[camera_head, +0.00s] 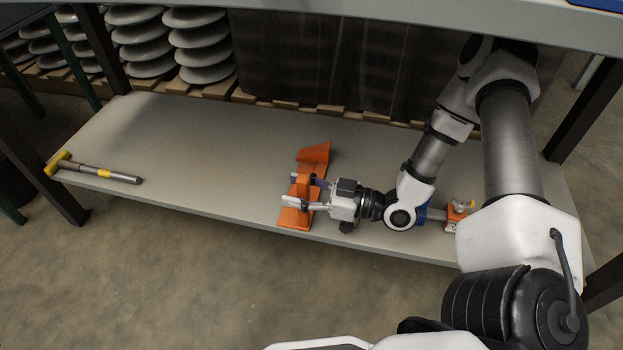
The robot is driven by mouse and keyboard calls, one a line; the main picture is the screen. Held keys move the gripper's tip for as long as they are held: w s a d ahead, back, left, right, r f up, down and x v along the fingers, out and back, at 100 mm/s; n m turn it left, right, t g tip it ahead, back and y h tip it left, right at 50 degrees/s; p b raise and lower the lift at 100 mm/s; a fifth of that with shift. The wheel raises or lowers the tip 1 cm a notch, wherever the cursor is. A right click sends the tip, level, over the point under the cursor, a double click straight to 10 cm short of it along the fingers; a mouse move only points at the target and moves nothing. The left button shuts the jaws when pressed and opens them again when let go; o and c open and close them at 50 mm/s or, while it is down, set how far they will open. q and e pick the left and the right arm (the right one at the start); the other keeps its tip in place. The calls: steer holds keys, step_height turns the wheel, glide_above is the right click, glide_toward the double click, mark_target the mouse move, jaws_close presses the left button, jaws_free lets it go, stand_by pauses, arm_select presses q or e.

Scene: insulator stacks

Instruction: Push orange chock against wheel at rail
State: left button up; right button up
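The orange chock (315,153) rests on the lower shelf, near the middle of its front edge. Its wedge-shaped end points to the back and its flat end lies by the front edge. My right gripper (302,189) reaches in from the right, low over the shelf. Its two fingers lie on either side of the chock's raised middle part, which fills the gap between them. The fingers hide some of the chock. My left gripper is not in view. No wheel or rail can be made out.
A small orange and yellow device (456,213) sits at the right, partly behind my arm. A tabletop (400,22) hangs above; insulator stacks (200,45) stand behind.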

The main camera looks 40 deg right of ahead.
jaws_close()
steer(key=shift+r, duration=0.1)
